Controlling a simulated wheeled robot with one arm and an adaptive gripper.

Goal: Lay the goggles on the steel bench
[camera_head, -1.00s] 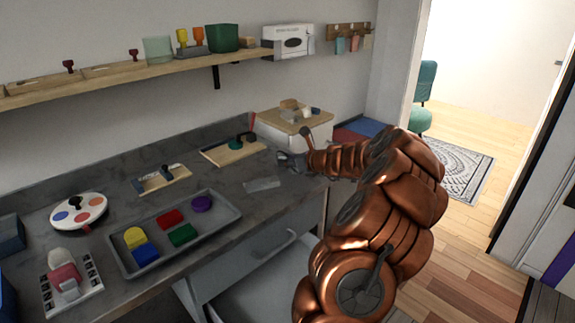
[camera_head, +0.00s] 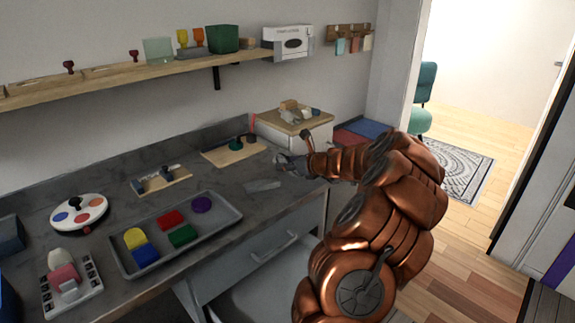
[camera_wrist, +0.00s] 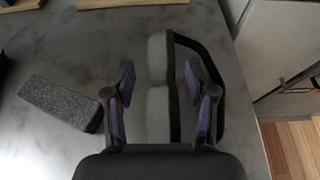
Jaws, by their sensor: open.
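The goggles (camera_wrist: 158,54), with grey lens-like parts and a black frame, appear to lie on the steel bench (camera_wrist: 60,45) near its right edge in the wrist view. My gripper (camera_wrist: 160,76) is open, with its purple-padded fingers on either side of the goggles' grey part. The black frame reaches out past the right finger. The near end of the goggles is hidden by my gripper's body. In the head view my gripper (camera_head: 291,164) is low over the right end of the bench (camera_head: 225,185), and the goggles are hard to tell apart from it.
A dark speckled block (camera_wrist: 60,102) lies left of my gripper. A grey tray (camera_head: 150,262) with coloured pieces stands further left. A white box with a wooden top (camera_head: 290,122) stands behind my gripper. Wooden boards (camera_head: 235,152) lie along the back. A drawer (camera_head: 262,262) is below.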

